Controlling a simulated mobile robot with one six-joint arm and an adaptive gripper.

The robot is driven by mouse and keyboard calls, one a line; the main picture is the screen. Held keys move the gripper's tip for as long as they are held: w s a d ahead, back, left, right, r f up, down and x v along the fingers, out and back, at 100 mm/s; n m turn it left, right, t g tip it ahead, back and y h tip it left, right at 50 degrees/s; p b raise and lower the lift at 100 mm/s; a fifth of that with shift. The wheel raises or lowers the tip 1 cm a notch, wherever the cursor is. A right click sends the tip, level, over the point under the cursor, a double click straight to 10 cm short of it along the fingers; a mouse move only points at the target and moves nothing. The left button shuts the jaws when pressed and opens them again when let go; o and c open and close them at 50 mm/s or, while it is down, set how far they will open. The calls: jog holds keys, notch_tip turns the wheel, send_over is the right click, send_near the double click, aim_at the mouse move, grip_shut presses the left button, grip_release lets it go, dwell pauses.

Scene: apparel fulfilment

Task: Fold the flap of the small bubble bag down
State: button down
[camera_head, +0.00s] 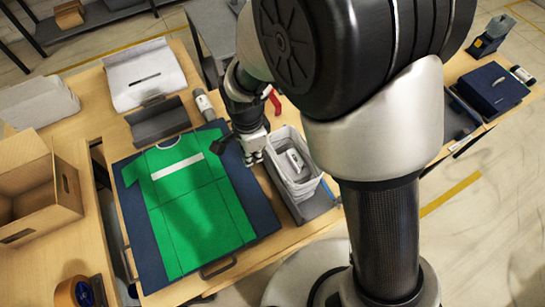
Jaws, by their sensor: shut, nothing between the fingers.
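A white bag-like packet (148,80) lies flat at the back left of the table, with a strip along its far edge that may be its flap. I cannot tell for sure that it is the small bubble bag, or whether the flap is raised. My gripper (253,161) is shut and empty, pointing down between the green shirt (195,215) and a grey bin (312,184). It is well to the right of and nearer than the white packet. My arm hides part of the table behind it.
The green shirt lies on a dark blue board (262,214). A dark grey tray (158,122) and a bottle-like roll (203,103) stand behind it. An open cardboard box (38,215) and a pale stack (38,103) are at left. A red item (275,103) lies behind the bin.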

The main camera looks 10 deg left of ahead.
jog(key=w+d, duration=0.9)
jog(key=d, duration=0.4)
jog(key=shift+d, duration=0.35)
jog(key=shift+w+f, duration=0.1)
jog(key=shift+f, duration=0.05)
dwell(0.4)
notch_tip(320, 180, down, 5)
jog(key=b, duration=0.3)
jog(key=shift+r, duration=0.2)
notch_tip(320, 180, up, 8)
jog(key=p, duration=0.5)
jog(key=shift+p, duration=0.35)
